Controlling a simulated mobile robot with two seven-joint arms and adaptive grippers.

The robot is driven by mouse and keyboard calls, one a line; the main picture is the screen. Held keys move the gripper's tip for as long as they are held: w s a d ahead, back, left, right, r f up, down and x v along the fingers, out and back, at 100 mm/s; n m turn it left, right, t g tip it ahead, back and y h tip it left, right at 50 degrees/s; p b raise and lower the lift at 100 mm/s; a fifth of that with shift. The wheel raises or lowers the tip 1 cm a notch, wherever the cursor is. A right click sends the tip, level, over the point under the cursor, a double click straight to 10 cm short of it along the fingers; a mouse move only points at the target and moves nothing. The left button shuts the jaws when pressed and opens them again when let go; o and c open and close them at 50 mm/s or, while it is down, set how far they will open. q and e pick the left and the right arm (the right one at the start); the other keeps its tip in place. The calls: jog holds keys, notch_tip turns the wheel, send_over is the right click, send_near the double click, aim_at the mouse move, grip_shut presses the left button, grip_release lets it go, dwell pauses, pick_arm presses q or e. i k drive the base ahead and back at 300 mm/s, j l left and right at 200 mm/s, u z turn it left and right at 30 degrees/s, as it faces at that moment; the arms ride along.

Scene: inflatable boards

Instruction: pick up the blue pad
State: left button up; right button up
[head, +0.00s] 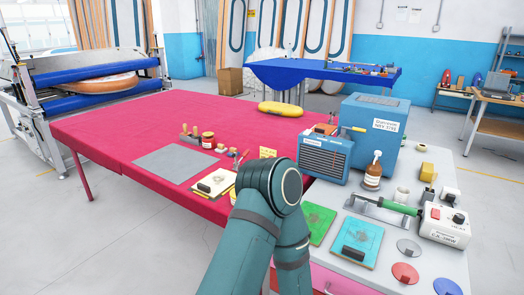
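A round blue pad (447,287) lies flat on the grey table at the lower right, its lower edge close to the picture's bottom edge. A square light-blue sheet (371,236) lies on the same table, left of the round pad, with a black block (354,254) on it. I cannot tell for certain which of the two is the blue pad. One teal arm of mine rises from the bottom centre and bends at a joint over the red table's edge. Neither of my grippers shows in the head view.
The grey table (447,170) also holds a red disc (405,273), a grey disc (409,247), a green-handled tool (400,207), a white control box (443,228), a brown bottle (373,172) and a blue heater (324,160). The red table (120,125) has wide clear areas.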

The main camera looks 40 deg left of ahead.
aim_at(233, 150)
jog(key=j+z, duration=0.3)
jog(key=j, duration=0.15)
jog(key=j+z, duration=0.3)
jog(key=j, duration=0.2)
jog(key=j+z, duration=0.1)
jog(key=j, duration=0.2)
jog(key=k+j+z, duration=0.15)
jog(key=j, duration=0.15)
jog(key=k+j+z, duration=0.1)
jog(key=j, duration=0.2)
jog(key=k+j, duration=0.1)
jog(key=j, duration=0.25)
jog(key=k+j, duration=0.1)
jog(key=j, duration=0.2)
jog(key=k+j+z, duration=0.1)
jog(key=j, duration=0.25)
